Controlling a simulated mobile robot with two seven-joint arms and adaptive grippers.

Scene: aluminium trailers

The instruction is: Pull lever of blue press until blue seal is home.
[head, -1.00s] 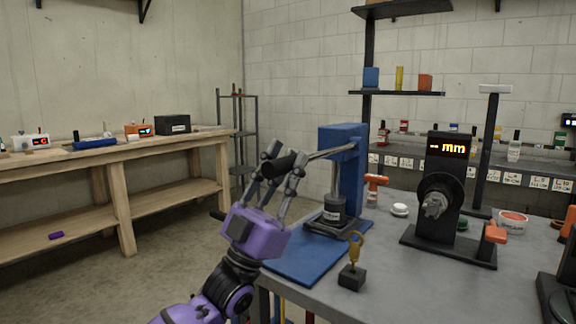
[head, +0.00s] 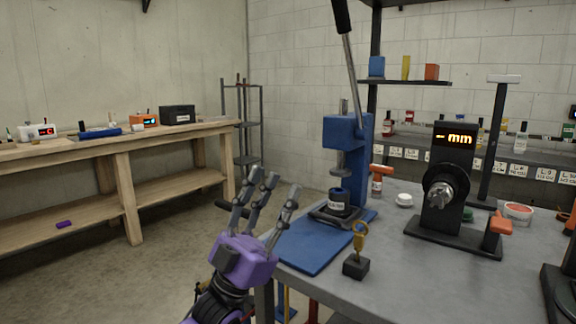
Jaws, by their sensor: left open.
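The blue press (head: 358,165) stands on the grey bench, its lever (head: 351,75) raised steeply with the black grip (head: 342,16) cut by the top edge. Its ram (head: 343,166) is up, clear of the black labelled housing (head: 339,209) on the press base. Blue shows at the top of that housing, the blue seal (head: 340,194); how deep it sits is too small to tell. My left gripper (head: 272,186) is open and empty, fingers up, left of the press and well below the lever. My right gripper is out of view.
A blue mat (head: 304,250) lies before the press. A small black stand with a yellow key-like piece (head: 359,240) is near the bench's front edge. The black gauge with an "mm" display (head: 447,190) stands to the right. Open air surrounds my left gripper.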

